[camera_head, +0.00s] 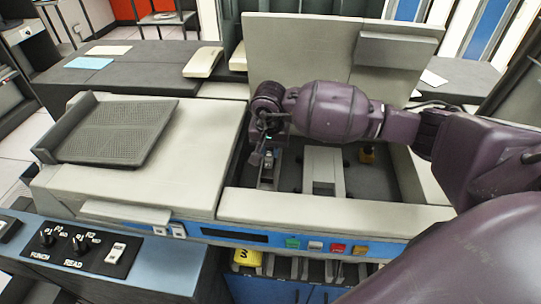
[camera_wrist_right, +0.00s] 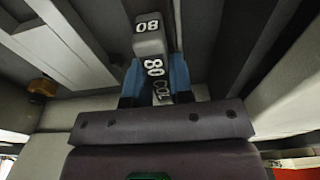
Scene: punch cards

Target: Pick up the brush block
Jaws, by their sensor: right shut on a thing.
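The brush block (camera_wrist_right: 150,42) is a grey block with white "80" and "80 COL" lettering in the right wrist view. My right gripper (camera_wrist_right: 156,80) is shut on it, with a blue-padded finger on either side. In the head view my right gripper (camera_head: 262,156) points down into the open bay of the card machine, at the bay's left side. The block (camera_head: 267,172) shows there only as a small grey shape, partly hidden by the gripper. I cannot tell whether it touches the bay floor. My left gripper is not in view.
The bay's walls surround the gripper, and a pale bracket (camera_head: 322,165) stands to its right. A small amber-coloured part (camera_head: 367,154) sits further right. The raised lid (camera_head: 300,50) is behind. A dark ribbed tray (camera_head: 118,130) lies on the machine's left top.

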